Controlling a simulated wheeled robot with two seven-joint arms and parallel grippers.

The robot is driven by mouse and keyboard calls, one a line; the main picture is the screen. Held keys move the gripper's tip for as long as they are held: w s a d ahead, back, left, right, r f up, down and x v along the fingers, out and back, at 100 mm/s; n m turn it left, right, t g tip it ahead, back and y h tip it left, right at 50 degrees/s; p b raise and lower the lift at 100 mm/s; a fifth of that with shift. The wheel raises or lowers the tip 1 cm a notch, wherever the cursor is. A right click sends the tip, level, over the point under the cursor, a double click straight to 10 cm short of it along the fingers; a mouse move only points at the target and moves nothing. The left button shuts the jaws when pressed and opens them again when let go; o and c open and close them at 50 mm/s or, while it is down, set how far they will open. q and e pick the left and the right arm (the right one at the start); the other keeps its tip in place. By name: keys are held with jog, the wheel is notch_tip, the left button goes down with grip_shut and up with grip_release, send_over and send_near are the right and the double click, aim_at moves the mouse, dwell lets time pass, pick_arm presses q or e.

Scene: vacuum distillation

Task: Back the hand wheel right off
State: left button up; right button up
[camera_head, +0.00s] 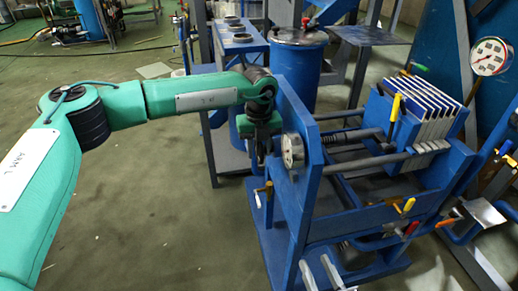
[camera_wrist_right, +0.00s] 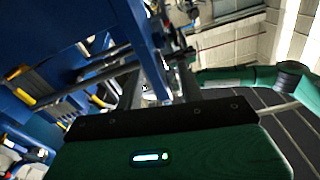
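The blue plate press (camera_head: 300,195) stands at centre right in the head view. A round pale-faced disc with a dark rim (camera_head: 292,151), which looks like the hand wheel, sits at its near-left end plate; I cannot be sure of it. A dark screw (camera_head: 345,137) runs from that end toward the white plates (camera_head: 430,103). My left gripper (camera_head: 261,156) points down just left of the disc, and its finger gap cannot be made out.
A blue drum (camera_head: 297,72) and a blue stand (camera_head: 240,45) are behind my left arm. A pressure gauge (camera_head: 490,56) and several coloured-handled valves crowd the right side. The green floor (camera_head: 150,200) at lower left is clear.

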pick_arm(q)
grip_shut()
jog(key=shift+w+r+g+p, duration=0.15)
jog(key=shift+g+p, duration=0.65)
jog(key=shift+p, duration=0.4)
jog(key=shift+g+h+p, duration=0.4)
jog(key=shift+g+p, duration=0.1)
jog(key=shift+p, duration=0.05)
pick_arm(e)
jog(key=s+d+f+g+h, duration=0.1)
jog(key=s+f+g+h, duration=0.1)
jog(key=f+g, duration=0.4)
jog(key=shift+s+d+f, duration=0.4)
jog(key=shift+s, duration=0.35)
pick_arm(q)
grip_release()
